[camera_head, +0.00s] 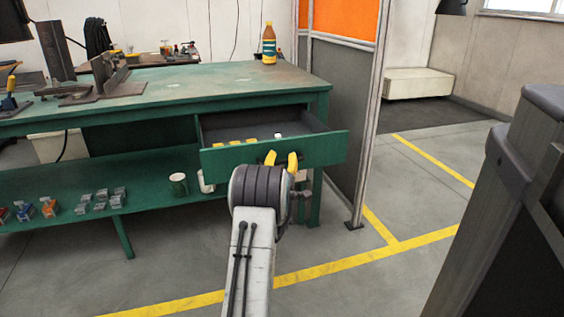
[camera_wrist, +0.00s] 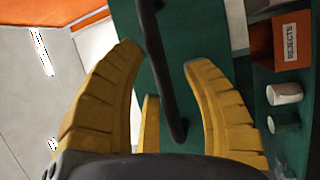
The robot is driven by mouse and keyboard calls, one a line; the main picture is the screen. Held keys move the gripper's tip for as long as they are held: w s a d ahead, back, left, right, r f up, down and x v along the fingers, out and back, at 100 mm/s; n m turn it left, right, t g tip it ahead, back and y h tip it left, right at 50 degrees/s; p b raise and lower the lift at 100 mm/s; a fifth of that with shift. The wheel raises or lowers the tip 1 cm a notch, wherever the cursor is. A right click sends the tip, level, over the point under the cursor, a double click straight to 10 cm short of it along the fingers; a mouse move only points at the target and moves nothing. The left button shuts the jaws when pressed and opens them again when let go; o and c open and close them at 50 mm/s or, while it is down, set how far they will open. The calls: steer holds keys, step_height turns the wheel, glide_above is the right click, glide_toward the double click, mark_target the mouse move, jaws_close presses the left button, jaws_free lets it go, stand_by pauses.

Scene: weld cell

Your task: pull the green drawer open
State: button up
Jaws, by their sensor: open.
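The green drawer (camera_head: 325,149) stands pulled out from under the right end of the green workbench, and its grey inside shows several small yellow items and a white one. Its dark bar handle (camera_wrist: 158,50) crosses the wrist view between my fingers, with the green front (camera_wrist: 178,70) behind it. My gripper (camera_head: 281,158) is at the drawer front in the head view. In the wrist view my gripper (camera_wrist: 166,55) is open, its yellow fingers on either side of the handle. I cannot tell whether a finger touches the handle.
The workbench (camera_head: 220,82) carries a brown bottle (camera_head: 269,44) and metal fixtures. Its lower shelf (camera_head: 150,205) holds a mug (camera_head: 179,184) and small parts. An orange rejects bin (camera_wrist: 262,45) shows in the wrist view. A screen post (camera_head: 366,120) stands right of the drawer. Floor in front is clear.

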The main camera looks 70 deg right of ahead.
steer(key=shift+a, duration=0.1)
steer(key=v, duration=1.1)
steer(key=shift+a, duration=0.4)
steer(key=shift+s, duration=0.15)
stand_by(0.5)
